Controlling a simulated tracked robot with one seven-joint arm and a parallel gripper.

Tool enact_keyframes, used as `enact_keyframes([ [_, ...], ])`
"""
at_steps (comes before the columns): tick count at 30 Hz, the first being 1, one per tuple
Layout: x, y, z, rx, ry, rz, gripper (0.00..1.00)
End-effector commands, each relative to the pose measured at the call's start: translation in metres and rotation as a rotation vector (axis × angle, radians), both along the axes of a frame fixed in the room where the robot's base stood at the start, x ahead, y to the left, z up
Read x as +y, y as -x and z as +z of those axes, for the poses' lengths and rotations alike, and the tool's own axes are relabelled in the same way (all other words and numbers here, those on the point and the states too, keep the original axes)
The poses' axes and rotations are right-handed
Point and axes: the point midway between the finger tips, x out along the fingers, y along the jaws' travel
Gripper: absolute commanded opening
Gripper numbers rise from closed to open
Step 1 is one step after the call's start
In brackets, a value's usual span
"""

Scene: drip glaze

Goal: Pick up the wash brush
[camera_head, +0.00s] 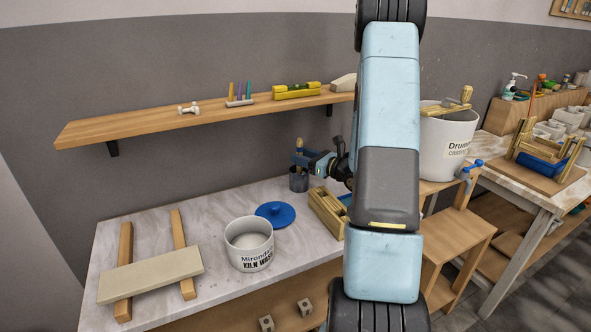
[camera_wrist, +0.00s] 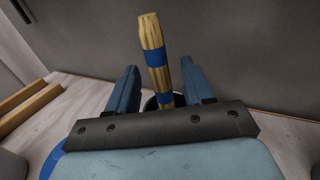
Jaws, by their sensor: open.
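The wash brush stands upright in a dark grey cup (camera_head: 298,182); its wooden handle (camera_head: 300,144) shows above the rim, and its lower end is hidden. In the wrist view, the brush handle (camera_wrist: 154,48) has blue bands and rises between my fingers. My gripper (camera_head: 302,158) is open at the handle, just above the cup; it also shows in the wrist view (camera_wrist: 160,72). Gaps show on both sides of the handle, wider toward the left finger. The dark cup (camera_wrist: 150,104) is mostly hidden behind my gripper.
A white kiln wash tub (camera_head: 249,245), a blue lid (camera_head: 275,214) and a wooden crate (camera_head: 327,212) stand on the marble-like counter. A pale slab (camera_head: 150,276) rests on two wooden bars. A wooden shelf (camera_head: 200,120) runs along the wall above.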

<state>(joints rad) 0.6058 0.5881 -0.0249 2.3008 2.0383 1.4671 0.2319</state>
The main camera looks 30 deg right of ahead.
Motion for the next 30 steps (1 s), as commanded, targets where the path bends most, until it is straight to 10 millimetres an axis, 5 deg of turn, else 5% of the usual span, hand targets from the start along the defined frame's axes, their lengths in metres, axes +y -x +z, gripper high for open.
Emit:
enact_keyframes([
  [11, 0.009, -0.018, 0.000, 0.000, 0.000, 0.001, 0.51],
  [27, 0.009, -0.018, 0.000, -0.001, 0.000, 0.001, 0.02],
  [30, 0.009, -0.018, 0.001, -0.001, 0.000, 0.001, 0.00],
])
